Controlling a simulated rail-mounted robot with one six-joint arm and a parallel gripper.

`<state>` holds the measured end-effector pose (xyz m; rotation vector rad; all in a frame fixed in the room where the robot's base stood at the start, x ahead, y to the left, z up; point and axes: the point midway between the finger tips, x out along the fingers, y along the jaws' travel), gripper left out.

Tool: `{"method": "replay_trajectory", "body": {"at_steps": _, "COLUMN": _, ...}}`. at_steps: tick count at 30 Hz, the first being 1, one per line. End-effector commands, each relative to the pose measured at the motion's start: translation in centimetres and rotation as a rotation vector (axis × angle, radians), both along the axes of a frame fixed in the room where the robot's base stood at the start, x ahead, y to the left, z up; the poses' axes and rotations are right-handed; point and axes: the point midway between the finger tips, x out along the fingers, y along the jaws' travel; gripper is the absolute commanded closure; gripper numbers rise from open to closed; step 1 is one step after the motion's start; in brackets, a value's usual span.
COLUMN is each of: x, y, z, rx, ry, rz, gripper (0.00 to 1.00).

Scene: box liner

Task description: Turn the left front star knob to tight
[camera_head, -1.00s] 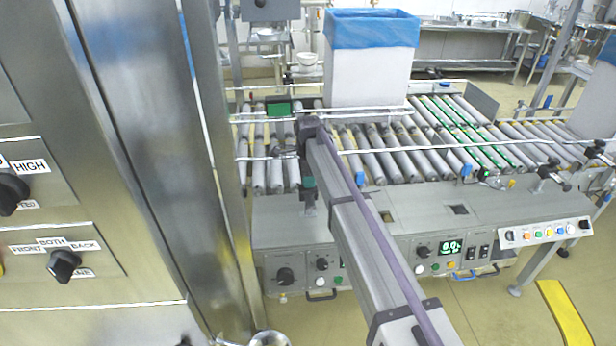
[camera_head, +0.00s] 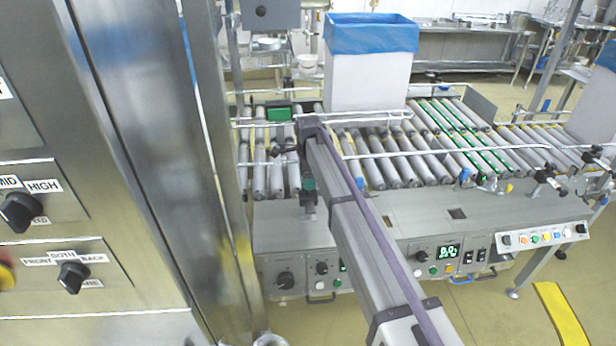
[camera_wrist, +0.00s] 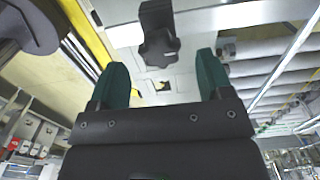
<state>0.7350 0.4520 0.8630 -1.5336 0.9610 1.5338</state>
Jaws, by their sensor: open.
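In the wrist view a dark star knob (camera_wrist: 160,47) with a lobed rim sits under a dark bracket (camera_wrist: 156,14). My gripper (camera_wrist: 160,61) has two green fingers, spread wide apart and empty. The knob lies in the gap between the fingertips, near their tip level in the picture, with clear space on both sides. I cannot tell the depth between them. In the head view my arm reaches from the lower right to the conveyor's near left part; the star knob cannot be made out for certain there.
A white box with a blue liner (camera_head: 368,75) stands on the roller conveyor (camera_head: 410,155). The conveyor's front panel (camera_head: 385,262) carries dials and buttons. A steel cabinet with labelled knobs (camera_head: 72,277) fills the left. Rollers (camera_wrist: 275,70) lie right of my fingers in the wrist view.

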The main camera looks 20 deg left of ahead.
Motion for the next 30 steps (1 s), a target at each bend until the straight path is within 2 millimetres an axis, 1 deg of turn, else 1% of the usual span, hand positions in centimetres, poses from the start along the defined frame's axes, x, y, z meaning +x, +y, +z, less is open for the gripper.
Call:
{"method": "replay_trajectory", "body": {"at_steps": 1, "x": 0.0, "y": 0.0, "z": 2.5, "rx": 0.0, "ry": 0.0, "rz": 0.0, "gripper": 0.27}}
{"method": "replay_trajectory", "body": {"at_steps": 3, "x": 0.0, "y": 0.0, "z": 4.4, "rx": 0.0, "ry": 0.0, "rz": 0.0, "gripper": 0.27}}
{"method": "replay_trajectory", "body": {"at_steps": 6, "x": 0.0, "y": 0.0, "z": 6.7, "rx": 0.0, "ry": 0.0, "rz": 0.0, "gripper": 0.27}}
{"method": "replay_trajectory", "body": {"at_steps": 9, "x": 0.0, "y": 0.0, "z": 8.1, "rx": 0.0, "ry": 0.0, "rz": 0.0, "gripper": 0.27}}
{"method": "replay_trajectory", "body": {"at_steps": 12, "x": 0.0, "y": 0.0, "z": 8.4, "rx": 0.0, "ry": 0.0, "rz": 0.0, "gripper": 0.27}}
{"method": "replay_trajectory", "body": {"at_steps": 16, "x": 0.0, "y": 0.0, "z": 8.1, "rx": 0.0, "ry": 0.0, "rz": 0.0, "gripper": 0.27}}
{"method": "replay_trajectory", "body": {"at_steps": 25, "x": 0.0, "y": 0.0, "z": 8.1, "rx": 0.0, "ry": 0.0, "rz": 0.016, "gripper": 0.27}}
{"method": "replay_trajectory", "body": {"at_steps": 26, "x": 0.0, "y": 0.0, "z": 8.1, "rx": 0.0, "ry": 0.0, "rz": 0.038, "gripper": 0.27}}
{"method": "replay_trajectory", "body": {"at_steps": 29, "x": -0.2, "y": -0.2, "z": 8.1, "rx": 0.0, "ry": 0.0, "rz": 0.231, "gripper": 0.27}}
{"method": "replay_trajectory", "body": {"at_steps": 30, "x": -1.4, "y": -0.9, "z": 8.1, "rx": 0.0, "ry": 0.001, "rz": 0.362, "gripper": 0.27}}
